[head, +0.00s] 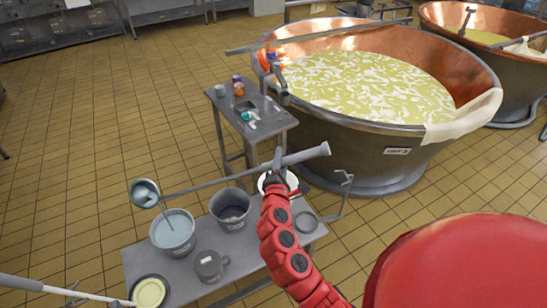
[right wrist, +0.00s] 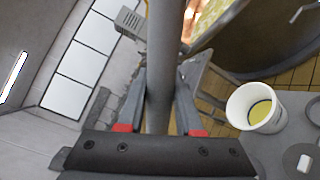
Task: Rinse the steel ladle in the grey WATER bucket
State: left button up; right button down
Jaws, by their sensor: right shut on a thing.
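My right gripper (head: 278,165) is shut on the handle of the steel ladle (head: 210,184), which runs almost level across the head view. The handle also shows upright between the fingers in the right wrist view (right wrist: 160,60). The ladle's bowl (head: 145,193) hangs in the air, up and left of a grey bucket with pale bluish liquid (head: 173,232). A second grey bucket (head: 231,210) with a darker inside stands to its right. Both have labels too small to read, so I cannot tell for certain which says WATER. My left gripper is not seen.
The buckets stand on a low grey table (head: 210,295) with a grey jug (head: 209,266) and a cream-filled dish (head: 149,292). A white cup of yellow liquid (right wrist: 255,108) stands near my right gripper. A copper vat (head: 370,90) and a small side table (head: 225,105) stand beyond.

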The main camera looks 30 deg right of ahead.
jog(key=f+m+b, duration=0.3)
jog(key=f+b, duration=0.8)
jog(key=b, duration=0.1)
jog(key=d+f+m+b, duration=0.1)
jog(key=f+m+b, duration=0.2)
jog(key=f+b, duration=0.9)
jog(key=s+f+m+b, duration=0.1)
jog(key=f+m+b, duration=0.2)
jog(key=f+b, duration=0.8)
jog(key=shift+s+d+f+b, duration=0.1)
jog(key=shift+d+f+b, duration=0.25)
jog(key=shift+b, duration=1.1)
jog(key=shift+a+f+b, duration=0.1)
jog(key=shift+f+b, duration=0.4)
jog(key=shift+b, duration=0.1)
